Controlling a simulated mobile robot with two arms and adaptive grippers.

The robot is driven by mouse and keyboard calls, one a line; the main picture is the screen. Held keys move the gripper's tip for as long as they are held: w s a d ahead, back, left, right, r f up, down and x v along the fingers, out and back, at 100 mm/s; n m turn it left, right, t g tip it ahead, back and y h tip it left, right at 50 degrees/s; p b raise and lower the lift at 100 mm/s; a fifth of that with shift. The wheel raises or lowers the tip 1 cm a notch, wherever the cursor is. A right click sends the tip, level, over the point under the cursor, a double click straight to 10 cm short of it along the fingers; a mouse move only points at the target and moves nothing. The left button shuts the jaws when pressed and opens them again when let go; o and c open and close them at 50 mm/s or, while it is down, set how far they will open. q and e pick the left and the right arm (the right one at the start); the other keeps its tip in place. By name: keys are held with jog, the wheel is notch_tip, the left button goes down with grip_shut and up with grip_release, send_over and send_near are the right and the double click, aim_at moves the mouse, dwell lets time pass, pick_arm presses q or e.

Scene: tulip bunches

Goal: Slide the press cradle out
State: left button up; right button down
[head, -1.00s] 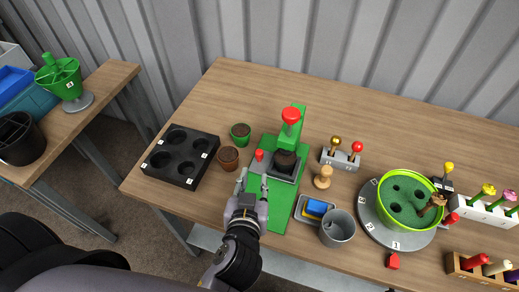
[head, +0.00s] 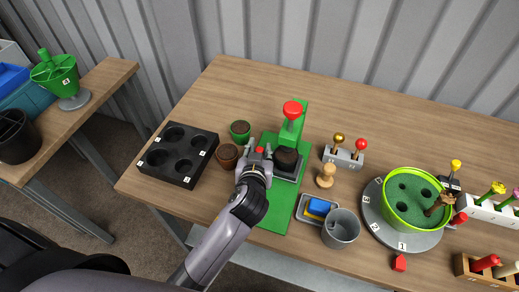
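The green press (head: 294,122) with a red ball on top stands near the middle of the table. Its grey cradle (head: 287,179) sits low in the press and holds a dark round pot (head: 286,159). A small red knob (head: 260,150) shows at the cradle's left side. My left gripper (head: 259,150) is at this knob, with its fingers spread on both sides of it. Whether the fingers touch the knob cannot be told. My wrist hides part of the green base. My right gripper is not in view.
A black tray with holes (head: 166,168) and two small pots, brown (head: 227,158) and green (head: 240,132), stand to the left. A wooden stamp (head: 326,176), a blue-and-yellow block tray (head: 305,215) and a grey bucket (head: 341,231) stand to the right. The green base's front is bare.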

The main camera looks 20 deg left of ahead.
pick_arm(q)
grip_shut()
dwell(0.6)
